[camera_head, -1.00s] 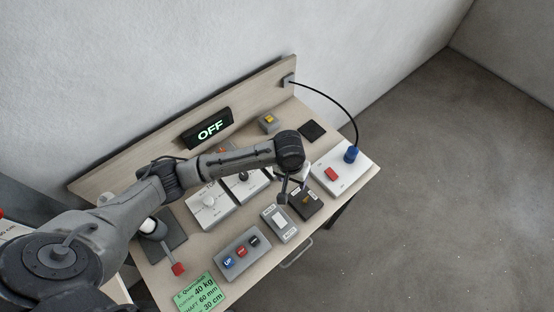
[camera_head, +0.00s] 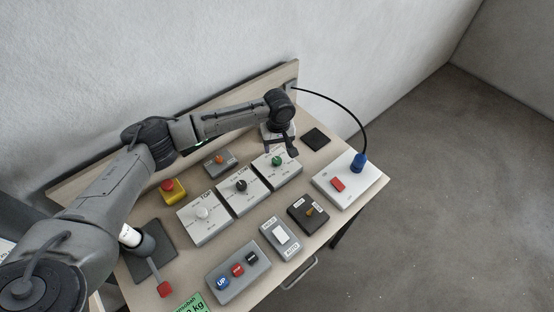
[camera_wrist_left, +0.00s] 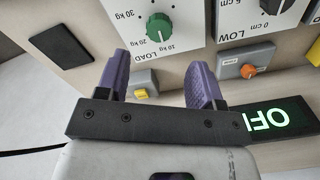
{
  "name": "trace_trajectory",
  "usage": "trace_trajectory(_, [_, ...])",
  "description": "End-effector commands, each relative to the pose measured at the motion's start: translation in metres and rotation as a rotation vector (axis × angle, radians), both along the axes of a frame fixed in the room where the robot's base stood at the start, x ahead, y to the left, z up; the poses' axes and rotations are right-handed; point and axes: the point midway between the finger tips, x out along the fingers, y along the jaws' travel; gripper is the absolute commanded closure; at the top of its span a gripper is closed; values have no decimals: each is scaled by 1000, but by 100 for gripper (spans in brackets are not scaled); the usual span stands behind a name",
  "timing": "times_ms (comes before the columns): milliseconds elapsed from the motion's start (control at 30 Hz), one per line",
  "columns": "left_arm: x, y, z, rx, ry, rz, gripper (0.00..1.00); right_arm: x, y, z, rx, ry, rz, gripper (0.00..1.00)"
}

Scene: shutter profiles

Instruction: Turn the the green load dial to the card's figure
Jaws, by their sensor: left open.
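The green load dial (camera_head: 277,160) sits on a white plate at the right of a row of three dials. In the left wrist view the dial (camera_wrist_left: 159,27) has a pale mark that seems to point between the 10 kg and 20 kg labels. My left gripper (camera_head: 284,148) is above the back edge of the load plate. In the wrist view its purple fingers (camera_wrist_left: 160,78) are apart and empty, with the dial beyond them. The green card (camera_head: 192,303) is cut off at the bottom edge, with only part of its text showing. My right gripper is out of view.
The black dial (camera_head: 241,185) and white dial (camera_head: 203,213) stand left of the load dial. A red emergency button (camera_head: 169,187), an orange-knob box (camera_head: 219,162) and a white box with a blue plug (camera_head: 359,163) are nearby. The OFF display (camera_wrist_left: 280,117) shows in the wrist view.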

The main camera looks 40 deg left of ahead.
Motion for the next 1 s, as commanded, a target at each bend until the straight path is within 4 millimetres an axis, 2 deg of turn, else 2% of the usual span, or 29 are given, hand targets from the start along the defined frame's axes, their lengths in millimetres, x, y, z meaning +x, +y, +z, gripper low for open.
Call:
trace_trajectory(33, [-1,0,-12,0,2,0,39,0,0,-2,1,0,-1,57])
trace_trajectory(200, [-1,0,-41,0,1,-2,39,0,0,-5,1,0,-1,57])
trace_trajectory(400, [-1,0,-65,0,0,-1,39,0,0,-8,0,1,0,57])
trace_trajectory(633, [-1,0,-78,0,0,-2,39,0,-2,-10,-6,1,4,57])
trace_trajectory(967, [-1,0,-79,-1,-1,-3,39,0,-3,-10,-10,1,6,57])
trace_trajectory(1000, [-1,0,-79,-1,-1,-3,42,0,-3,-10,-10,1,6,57])
